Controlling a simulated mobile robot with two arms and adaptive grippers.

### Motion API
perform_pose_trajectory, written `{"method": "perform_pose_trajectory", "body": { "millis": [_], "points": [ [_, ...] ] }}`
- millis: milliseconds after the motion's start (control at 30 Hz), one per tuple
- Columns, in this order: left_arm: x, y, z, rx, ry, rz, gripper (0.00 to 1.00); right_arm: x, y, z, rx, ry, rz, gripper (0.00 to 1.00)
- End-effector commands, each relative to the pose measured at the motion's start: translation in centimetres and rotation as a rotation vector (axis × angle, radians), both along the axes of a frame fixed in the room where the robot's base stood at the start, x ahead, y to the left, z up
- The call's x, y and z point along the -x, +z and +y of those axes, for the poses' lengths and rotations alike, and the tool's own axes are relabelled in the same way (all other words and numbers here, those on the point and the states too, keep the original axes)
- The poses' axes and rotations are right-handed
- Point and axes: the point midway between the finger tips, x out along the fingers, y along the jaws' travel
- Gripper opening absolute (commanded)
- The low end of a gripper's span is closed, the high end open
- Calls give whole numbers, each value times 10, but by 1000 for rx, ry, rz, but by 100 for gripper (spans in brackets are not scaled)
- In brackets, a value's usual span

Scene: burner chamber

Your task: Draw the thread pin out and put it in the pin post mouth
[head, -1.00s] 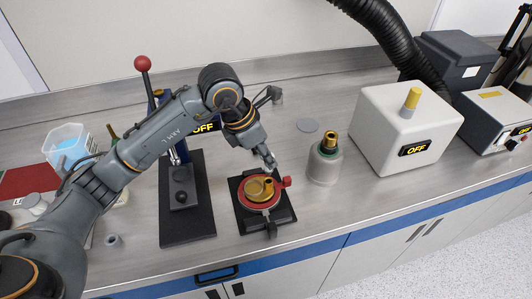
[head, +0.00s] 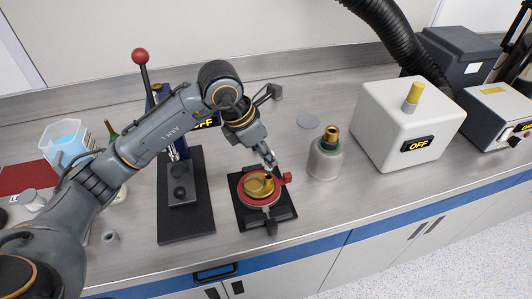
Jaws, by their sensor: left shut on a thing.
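My left gripper (head: 269,163) is at the back edge of a red round fixture (head: 245,197) on a black base, just above a small brass fitting (head: 269,180). Its fingers look closed, on something too small to make out. A wide brass cup (head: 257,187) sits in the fixture beside the fitting. A red knob (head: 287,177) sticks out at the fixture's right. I cannot pick out the thread pin or the pin post mouth with certainty. My right gripper is not in view.
A press with a red-balled lever (head: 139,56) stands left of the fixture. A grey bottle with a brass neck (head: 325,160) and a white box marked OFF (head: 408,125) stand to the right. Bench front right is clear.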

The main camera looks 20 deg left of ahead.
Motion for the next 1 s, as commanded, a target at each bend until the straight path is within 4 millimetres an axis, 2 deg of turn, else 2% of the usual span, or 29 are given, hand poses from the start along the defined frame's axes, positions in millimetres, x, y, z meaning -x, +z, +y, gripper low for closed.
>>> {"method": "perform_pose_trajectory", "body": {
  "millis": [1000],
  "points": [
    [0, -1, 0, 0, 1, 0, 0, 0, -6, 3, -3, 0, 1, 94]
  ]
}}
